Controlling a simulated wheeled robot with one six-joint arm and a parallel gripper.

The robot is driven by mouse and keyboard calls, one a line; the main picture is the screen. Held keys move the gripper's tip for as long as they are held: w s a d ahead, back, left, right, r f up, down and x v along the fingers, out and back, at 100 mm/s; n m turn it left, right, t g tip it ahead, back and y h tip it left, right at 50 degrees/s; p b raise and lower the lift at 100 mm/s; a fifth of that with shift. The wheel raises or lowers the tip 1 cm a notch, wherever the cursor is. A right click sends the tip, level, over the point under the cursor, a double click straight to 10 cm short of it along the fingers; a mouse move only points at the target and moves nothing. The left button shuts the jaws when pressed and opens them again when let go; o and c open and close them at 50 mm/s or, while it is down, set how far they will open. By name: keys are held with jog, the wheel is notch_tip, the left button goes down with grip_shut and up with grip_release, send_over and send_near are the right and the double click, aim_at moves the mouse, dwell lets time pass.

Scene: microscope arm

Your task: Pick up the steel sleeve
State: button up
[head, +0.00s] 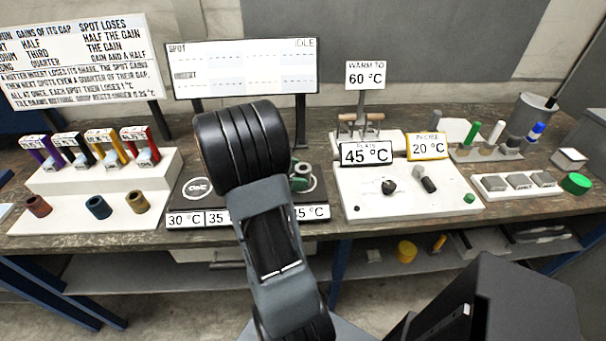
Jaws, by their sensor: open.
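Three short hollow sleeves stand on the low front step of a white stand (75,222) at the left of the bench. One is reddish brown (38,206), one dark blue (98,207) and one brass-coloured (137,202). None looks plainly like bare steel, so I cannot tell which is the steel sleeve. My arm rises through the middle of the view, and its black ribbed joint covers part of the bench. My gripper's fingers do not show. What lies behind the arm is hidden.

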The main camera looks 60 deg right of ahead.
aim_at(304, 168)
jog(key=shift+x, duration=1.3)
jog(key=c, duration=1.3)
jog(key=shift+r, duration=0.5)
notch_tip(304, 168, up, 3)
jog(key=shift+f, duration=0.15)
jog(key=s+a+r, duration=0.6)
jog(key=s+r, duration=0.3)
jog(key=s, duration=0.3)
jog(key=shift+s+r, duration=0.2)
jog(key=shift+s, duration=0.1)
